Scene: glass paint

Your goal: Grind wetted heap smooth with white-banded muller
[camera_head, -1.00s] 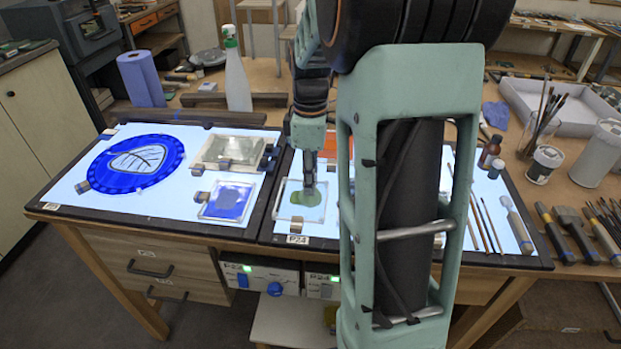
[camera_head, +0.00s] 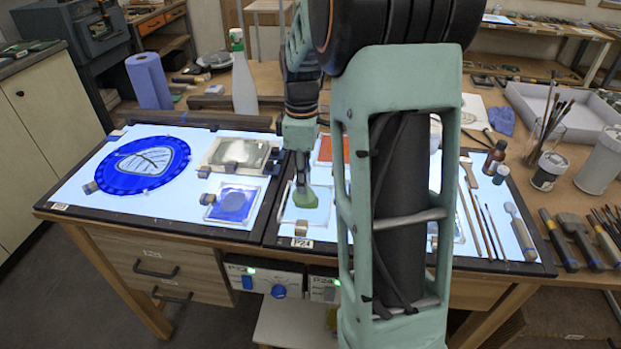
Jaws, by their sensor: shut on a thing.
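A square clear glass plate (camera_head: 318,217) lies on the lit table top, left of my arm. A green patch of paint (camera_head: 306,199) shows on the plate, its outline uneven. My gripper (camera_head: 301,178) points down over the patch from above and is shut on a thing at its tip. That thing is small and partly hidden, and I take it for the muller; its white band cannot be made out. Whether its base touches the paint cannot be told.
A blue panel (camera_head: 232,204), a pale glass panel (camera_head: 222,152) and a blue disc with a leaf drawing (camera_head: 120,178) lie to the left. An orange panel (camera_head: 324,148) lies behind the plate. Brushes (camera_head: 488,225) lie to the right. My arm hides the table's middle.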

